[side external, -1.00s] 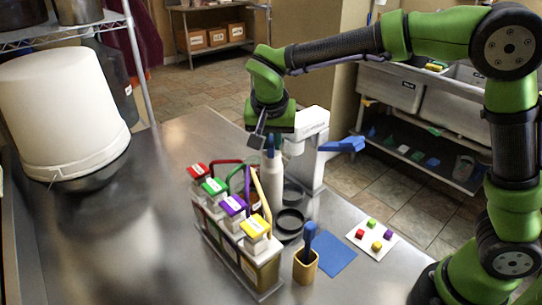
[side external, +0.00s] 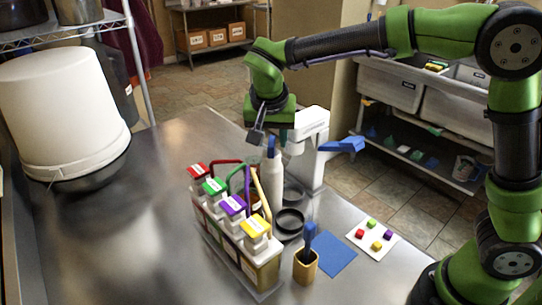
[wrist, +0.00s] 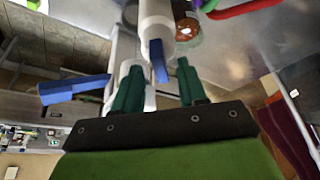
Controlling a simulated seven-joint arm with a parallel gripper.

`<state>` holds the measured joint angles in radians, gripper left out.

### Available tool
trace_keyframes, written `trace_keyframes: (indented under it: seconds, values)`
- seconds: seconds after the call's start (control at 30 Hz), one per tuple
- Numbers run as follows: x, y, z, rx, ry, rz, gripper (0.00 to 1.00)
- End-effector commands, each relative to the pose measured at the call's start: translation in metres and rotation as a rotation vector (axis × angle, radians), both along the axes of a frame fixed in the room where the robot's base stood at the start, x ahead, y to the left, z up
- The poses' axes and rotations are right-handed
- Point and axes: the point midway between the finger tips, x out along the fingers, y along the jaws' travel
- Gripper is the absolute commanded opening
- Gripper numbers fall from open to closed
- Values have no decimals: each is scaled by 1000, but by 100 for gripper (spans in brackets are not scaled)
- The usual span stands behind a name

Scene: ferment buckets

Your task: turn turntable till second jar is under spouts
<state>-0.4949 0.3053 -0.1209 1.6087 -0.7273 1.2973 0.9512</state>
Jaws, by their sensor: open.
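My gripper (side external: 271,138) is open above the worktop, pointing down in front of the white stand (side external: 312,150) with a blue side lever (side external: 343,145). A blue upright piece (side external: 271,147) on a white cylinder (side external: 273,180) is at the fingertips. In the wrist view the blue piece (wrist: 158,60) shows between the two green fingers of my gripper (wrist: 160,75), with a gap on both sides. A jar with reddish-brown contents (wrist: 187,29) is beside the white cylinder (wrist: 155,18). I cannot make out the turntable or spouts clearly; the caddy and my gripper hide much there.
A caddy (side external: 238,265) holds several containers with red, green, purple and yellow lids, with coloured handles behind. Black round dishes (side external: 289,221), a tan cup (side external: 305,268), a blue mat (side external: 333,254) and a white card with coloured cubes (side external: 372,237) lie nearby.

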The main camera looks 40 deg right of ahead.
Motion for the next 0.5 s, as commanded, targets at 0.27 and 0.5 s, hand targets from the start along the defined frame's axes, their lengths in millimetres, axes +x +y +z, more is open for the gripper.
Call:
trace_keyframes:
  seconds: [0.27,0.5]
  values:
    - [-17,20,62,4,-4,4,42]
    - [-32,34,111,3,-1,3,42]
